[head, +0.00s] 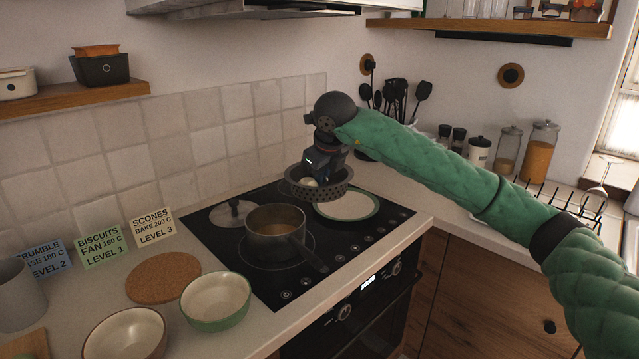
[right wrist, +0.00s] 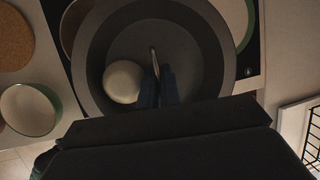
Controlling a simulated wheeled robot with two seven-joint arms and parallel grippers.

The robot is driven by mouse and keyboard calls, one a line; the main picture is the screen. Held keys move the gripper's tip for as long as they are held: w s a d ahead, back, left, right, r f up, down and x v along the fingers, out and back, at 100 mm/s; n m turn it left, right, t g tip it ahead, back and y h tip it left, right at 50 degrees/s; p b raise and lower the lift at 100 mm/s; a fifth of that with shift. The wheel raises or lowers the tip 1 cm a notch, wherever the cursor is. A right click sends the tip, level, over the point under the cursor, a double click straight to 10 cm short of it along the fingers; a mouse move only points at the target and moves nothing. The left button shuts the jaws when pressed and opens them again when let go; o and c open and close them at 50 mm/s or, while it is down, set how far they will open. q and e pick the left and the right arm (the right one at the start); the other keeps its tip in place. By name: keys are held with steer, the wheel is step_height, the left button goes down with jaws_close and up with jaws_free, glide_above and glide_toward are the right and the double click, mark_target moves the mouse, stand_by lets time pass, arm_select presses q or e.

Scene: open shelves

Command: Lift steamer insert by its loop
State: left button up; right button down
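The steamer insert (head: 330,194) is a dark, round, perforated bowl at the back right of the hob in the head view. In the right wrist view the insert (right wrist: 207,55) fills the upper middle, with a round white item (right wrist: 124,82) lying inside. Its thin upright loop (right wrist: 154,60) stands near the middle. My right gripper (head: 322,177) points down into the insert. In the right wrist view its two fingers (right wrist: 158,88) are close together around the loop and look shut on it. I cannot tell whether the insert is clear of the hob. My left gripper is not in view.
A pot (head: 275,232) with a handle stands at the hob's front, a lid (head: 232,213) behind it. A green-rimmed plate (head: 347,205) lies right of the insert. Bowls (head: 216,300), a cork mat (head: 163,278) and cards (head: 101,246) sit left. Jars (head: 507,150) stand right.

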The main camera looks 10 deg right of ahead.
steer(key=shift+r, duration=2)
